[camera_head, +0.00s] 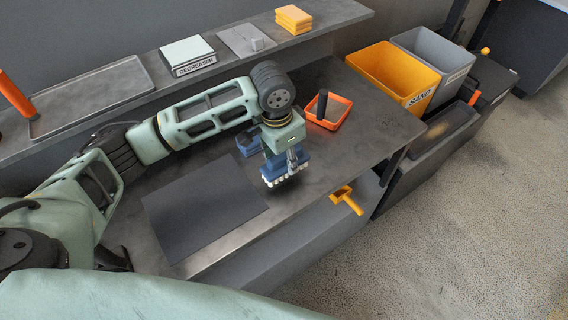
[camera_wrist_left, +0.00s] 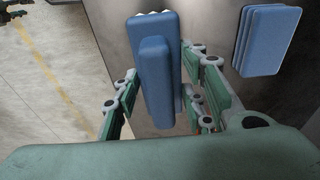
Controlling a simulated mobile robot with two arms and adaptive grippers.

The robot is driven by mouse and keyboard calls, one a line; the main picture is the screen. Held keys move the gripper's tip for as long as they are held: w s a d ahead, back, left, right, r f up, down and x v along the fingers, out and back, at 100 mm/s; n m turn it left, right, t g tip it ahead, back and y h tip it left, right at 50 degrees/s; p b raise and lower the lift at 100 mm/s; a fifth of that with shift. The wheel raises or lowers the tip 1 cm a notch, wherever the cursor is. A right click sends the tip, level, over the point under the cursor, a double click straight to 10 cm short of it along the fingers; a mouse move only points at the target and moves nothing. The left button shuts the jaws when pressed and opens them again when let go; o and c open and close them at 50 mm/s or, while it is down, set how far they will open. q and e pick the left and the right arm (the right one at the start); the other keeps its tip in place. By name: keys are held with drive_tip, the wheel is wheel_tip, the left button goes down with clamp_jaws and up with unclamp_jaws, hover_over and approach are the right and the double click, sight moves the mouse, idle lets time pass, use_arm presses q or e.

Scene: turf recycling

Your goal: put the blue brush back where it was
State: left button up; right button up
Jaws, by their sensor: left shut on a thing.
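The blue brush (camera_head: 286,174), with white bristles pointing down, is held in my left gripper (camera_head: 290,155) over the grey workbench (camera_head: 325,155). In the head view it is to the right of the dark mat (camera_head: 200,208); whether the bristles touch the bench I cannot tell. In the left wrist view, the blue brush (camera_wrist_left: 155,75) lies between the green fingers of my left gripper (camera_wrist_left: 160,95), which is shut on it.
A stack of blue pads (camera_wrist_left: 266,40) lies beside the held brush. An orange tray (camera_head: 336,114) with a black-handled tool stands behind it. An orange scoop or bracket (camera_head: 346,198) is at the bench's front edge. Yellow (camera_head: 385,75) and grey (camera_head: 440,68) bins stand right.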

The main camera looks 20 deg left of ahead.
sight(284, 166)
use_arm(q)
wheel_tip(284, 166, down, 3)
drive_tip(key=shift+f+p, duration=0.1)
drive_tip(key=shift+p, duration=0.35)
drive_tip(key=shift+f, duration=0.5)
use_arm(e)
drive_tip(key=shift+w+d+r, duration=0.1)
drive_tip(key=shift+d+r, duration=0.45)
drive_tip(key=shift+d, duration=0.15)
use_arm(q)
drive_tip(key=o, duration=1.1)
drive_tip(key=shift+f, duration=0.15)
use_arm(e)
drive_tip(key=shift+a, duration=0.1)
